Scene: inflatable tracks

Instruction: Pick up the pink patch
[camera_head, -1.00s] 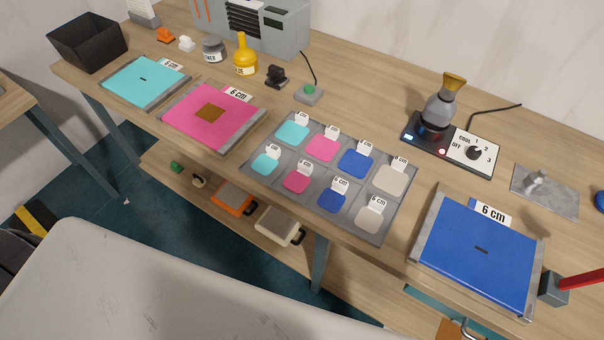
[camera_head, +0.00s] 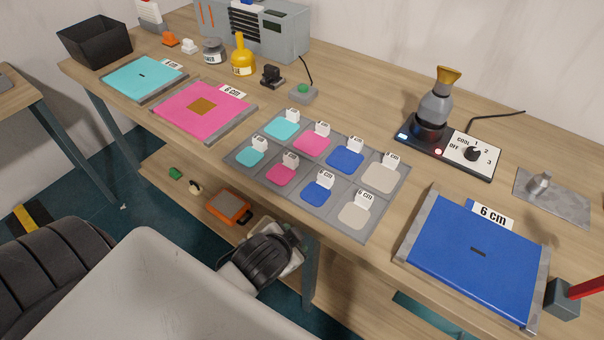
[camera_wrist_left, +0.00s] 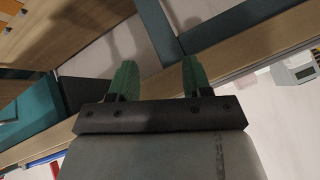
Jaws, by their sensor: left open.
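Two pink patches lie in the grey sectioned tray (camera_head: 228,158) on the workbench in the head view: a larger pink patch (camera_head: 313,146) in the back row and a smaller pink patch (camera_head: 281,175) in the front row. White label cards stand at them. The pink track (camera_head: 180,100), with a brown square on it and a 6 cm label, lies left of the tray. My left gripper shows in the left wrist view (camera_wrist_left: 158,80), its green fingers apart and nothing between them. No patch shows there. My right gripper is in neither view.
Cyan patches, blue patches and beige patches share the tray. A cyan track (camera_head: 143,77) lies at left and a blue track (camera_head: 470,260) at right. A hot plate with a flask (camera_head: 434,110) stands behind. A lower shelf holds an orange box (camera_head: 229,207).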

